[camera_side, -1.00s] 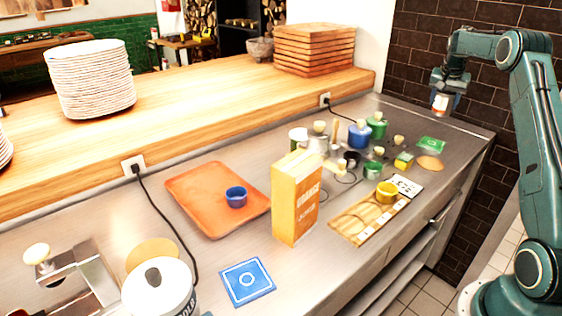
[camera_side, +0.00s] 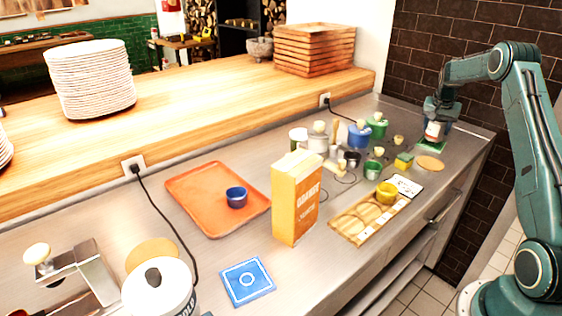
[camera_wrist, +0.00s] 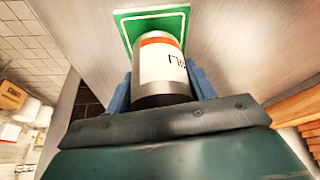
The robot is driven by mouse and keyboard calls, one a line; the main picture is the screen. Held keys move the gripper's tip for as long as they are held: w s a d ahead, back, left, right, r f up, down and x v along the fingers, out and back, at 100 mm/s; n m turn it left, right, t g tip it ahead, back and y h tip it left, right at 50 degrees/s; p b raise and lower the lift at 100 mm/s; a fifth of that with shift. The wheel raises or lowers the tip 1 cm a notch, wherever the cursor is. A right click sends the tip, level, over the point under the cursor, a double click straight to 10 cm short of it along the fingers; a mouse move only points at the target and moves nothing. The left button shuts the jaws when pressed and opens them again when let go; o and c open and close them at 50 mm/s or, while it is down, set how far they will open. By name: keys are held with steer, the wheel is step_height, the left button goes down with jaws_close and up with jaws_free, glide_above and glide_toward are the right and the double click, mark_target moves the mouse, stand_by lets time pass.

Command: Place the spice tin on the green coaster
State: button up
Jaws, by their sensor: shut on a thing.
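The spice tin (camera_side: 433,130), with a white label and an orange-red band, is held in my gripper (camera_side: 436,123) at the far right end of the counter. In the wrist view the tin (camera_wrist: 160,65) stands between the blue fingers of my gripper (camera_wrist: 160,88), which are shut on it. The green coaster (camera_side: 430,147) lies just below the tin, partly hidden by it and the gripper. In the wrist view the coaster (camera_wrist: 150,20) shows beyond the tin's far end. I cannot tell whether the tin touches the coaster.
A round wooden coaster (camera_side: 429,163) lies just in front of the green one. A yellow-green sponge (camera_side: 403,161), a green cup (camera_side: 372,168) and a blue pot (camera_side: 359,136) stand to the left. An orange carton (camera_side: 296,198) and a blue coaster (camera_side: 247,281) are farther left.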

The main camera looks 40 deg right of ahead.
steer(key=shift+f, duration=0.6)
steer(key=shift+f, duration=0.15)
steer(key=o, duration=1.1)
steer(key=v, duration=1.2)
